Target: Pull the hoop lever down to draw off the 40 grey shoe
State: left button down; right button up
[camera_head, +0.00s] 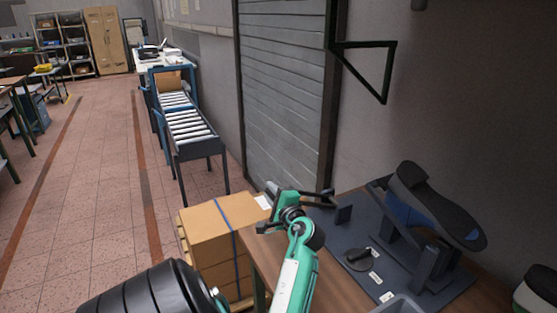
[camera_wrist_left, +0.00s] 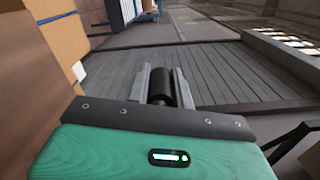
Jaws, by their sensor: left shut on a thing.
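My left gripper (camera_head: 322,194) is at the far left edge of the stand's base plate, apart from the shoe. In the left wrist view my left gripper (camera_wrist_left: 165,84) is shut on a black cylindrical grip, which looks like the hoop lever (camera_wrist_left: 159,90). The rest of the hoop cannot be made out behind the gripper and arm. Any size mark on the shoe is too small to read. My right gripper is not in view.
The dark base plate (camera_head: 330,238) lies on a wooden table and carries a round disc (camera_head: 358,260) and small white labels. A grey bin (camera_head: 400,306) is at the near edge. Cardboard boxes (camera_head: 207,222) stand left of the table. A roller shutter (camera_head: 280,80) is behind.

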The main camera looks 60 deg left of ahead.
pick_arm(q)
jog(key=shift+s+f+n+b, duration=0.25)
jog(key=shift+f+n+b, duration=0.1)
jog(key=shift+f, duration=0.35)
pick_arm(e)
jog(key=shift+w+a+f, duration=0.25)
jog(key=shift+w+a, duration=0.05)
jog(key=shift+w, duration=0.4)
pick_arm(q)
jog(key=shift+f, duration=0.15)
jog(key=c, duration=1.2)
grip_release()
jog(key=shift+s, duration=0.1)
jog(key=shift+c, duration=0.2)
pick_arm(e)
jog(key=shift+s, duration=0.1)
